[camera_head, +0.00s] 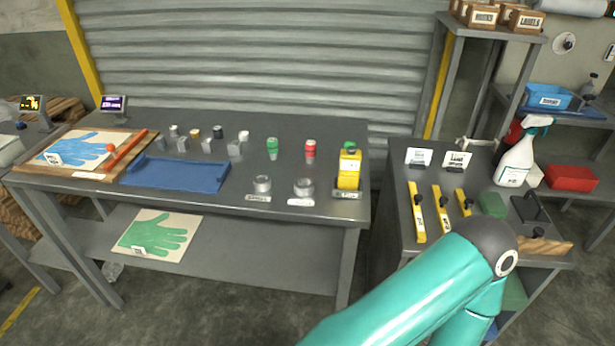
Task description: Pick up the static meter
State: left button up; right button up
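My other arm and gripper are not in view either.
The long grey table (300,132) also holds a blue tray (178,174), small weights, a green and a red bottle, and two metal cups. The right bench holds yellow-handled tools, a spray bottle (518,160) and signs. A gap separates table and bench.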

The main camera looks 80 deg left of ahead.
aim_at(351, 159)
jog(key=u, duration=0.15)
jog(key=i, duration=0.25)
jog(key=u, duration=2.65)
jog(key=k, duration=0.55)
jog(key=u, duration=0.25)
jog(key=i, duration=0.55)
jog(key=z, duration=0.2)
jog(key=k, duration=0.5)
jog(key=u, duration=0.25)
jog(key=i, duration=0.15)
jog(key=z, duration=0.1)
